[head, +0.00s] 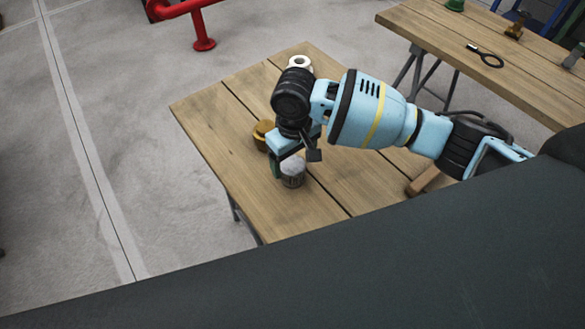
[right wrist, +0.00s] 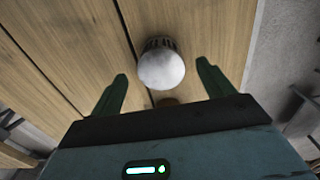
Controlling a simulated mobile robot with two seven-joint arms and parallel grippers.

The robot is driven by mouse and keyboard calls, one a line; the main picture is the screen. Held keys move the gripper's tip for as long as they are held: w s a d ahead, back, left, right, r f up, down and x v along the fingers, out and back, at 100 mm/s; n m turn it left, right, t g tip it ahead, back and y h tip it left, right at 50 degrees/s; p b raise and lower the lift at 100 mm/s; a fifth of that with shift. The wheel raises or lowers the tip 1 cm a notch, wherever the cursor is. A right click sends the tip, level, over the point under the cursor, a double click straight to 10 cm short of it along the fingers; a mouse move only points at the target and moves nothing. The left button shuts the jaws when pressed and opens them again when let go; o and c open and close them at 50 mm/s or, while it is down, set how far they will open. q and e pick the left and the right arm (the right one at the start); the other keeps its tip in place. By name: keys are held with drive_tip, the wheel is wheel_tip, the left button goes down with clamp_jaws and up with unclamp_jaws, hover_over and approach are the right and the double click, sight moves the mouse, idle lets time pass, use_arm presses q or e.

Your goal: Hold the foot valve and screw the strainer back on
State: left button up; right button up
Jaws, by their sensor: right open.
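The strainer (head: 292,177), a small grey slotted cylinder with a pale domed top, stands on the near wooden table. In the right wrist view the strainer (right wrist: 162,66) shows its round top ahead of and between the fingers. My right gripper (head: 294,160) is open above it, pointing down; I cannot tell whether a finger touches it. A brass-coloured piece (head: 262,132), apparently the foot valve, stands just behind and left of the strainer, partly hidden by my gripper. A brown bit of it (right wrist: 167,102) shows in the right wrist view. My left gripper is not in view.
A white ring (head: 300,62) lies at the table's far end, and a wooden block (head: 424,181) at its right. The near table (head: 215,120) is bare on its left. A second table (head: 440,30) with tools stands at upper right. A red pipe (head: 200,25) stands behind.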

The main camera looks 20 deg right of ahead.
sight(293, 165)
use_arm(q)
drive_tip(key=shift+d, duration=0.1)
use_arm(e)
drive_tip(key=shift+f, duration=0.25)
wheel_tip(293, 165, down, 5)
drive_tip(key=shift+w+b, duration=0.1)
drive_tip(key=shift+b, duration=0.2)
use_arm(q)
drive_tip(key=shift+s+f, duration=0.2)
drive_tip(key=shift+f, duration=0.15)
use_arm(e)
drive_tip(key=shift+c, duration=0.2)
drive_tip(key=c, duration=1.1)
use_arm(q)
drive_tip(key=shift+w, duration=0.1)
use_arm(e)
drive_tip(key=shift+r, duration=0.15)
